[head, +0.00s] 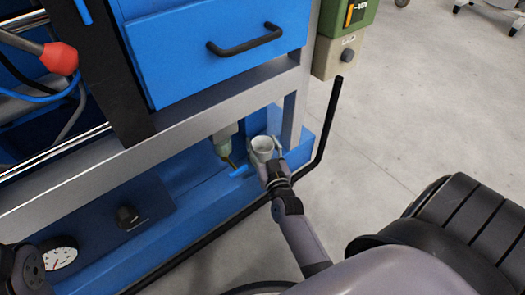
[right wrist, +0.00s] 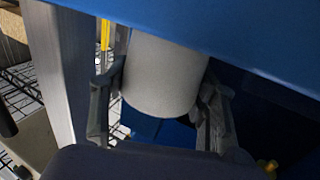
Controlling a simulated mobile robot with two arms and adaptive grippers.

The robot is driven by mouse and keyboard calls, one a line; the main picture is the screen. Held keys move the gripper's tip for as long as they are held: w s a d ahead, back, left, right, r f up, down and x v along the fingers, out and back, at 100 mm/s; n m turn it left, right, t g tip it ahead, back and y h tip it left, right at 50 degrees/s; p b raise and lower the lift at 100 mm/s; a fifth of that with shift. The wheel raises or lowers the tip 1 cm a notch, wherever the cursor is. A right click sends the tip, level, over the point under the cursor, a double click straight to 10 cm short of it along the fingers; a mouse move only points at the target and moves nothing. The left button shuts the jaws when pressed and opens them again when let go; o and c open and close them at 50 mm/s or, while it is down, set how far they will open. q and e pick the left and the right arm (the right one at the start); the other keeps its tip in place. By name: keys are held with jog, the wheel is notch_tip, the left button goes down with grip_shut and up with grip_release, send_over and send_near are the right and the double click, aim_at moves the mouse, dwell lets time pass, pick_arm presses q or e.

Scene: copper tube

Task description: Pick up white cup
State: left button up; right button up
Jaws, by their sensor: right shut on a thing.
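The white cup (head: 262,144) is upright at the lower blue ledge of the machine, below the drawer. My right gripper (head: 265,153) is shut on it, with one finger on each side. In the right wrist view the pale cup (right wrist: 163,75) sits between the two dark fingers of the right gripper (right wrist: 165,92). Its top is cut off by a blue panel there. I cannot tell whether the cup's base touches the ledge.
A blue drawer (head: 215,45) with a black handle and a grey frame beam (head: 180,125) lie above the cup. A black bent rail (head: 328,125) stands to the right. Open floor (head: 420,110) lies further right.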

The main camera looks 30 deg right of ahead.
jog(key=shift+c, duration=1.4)
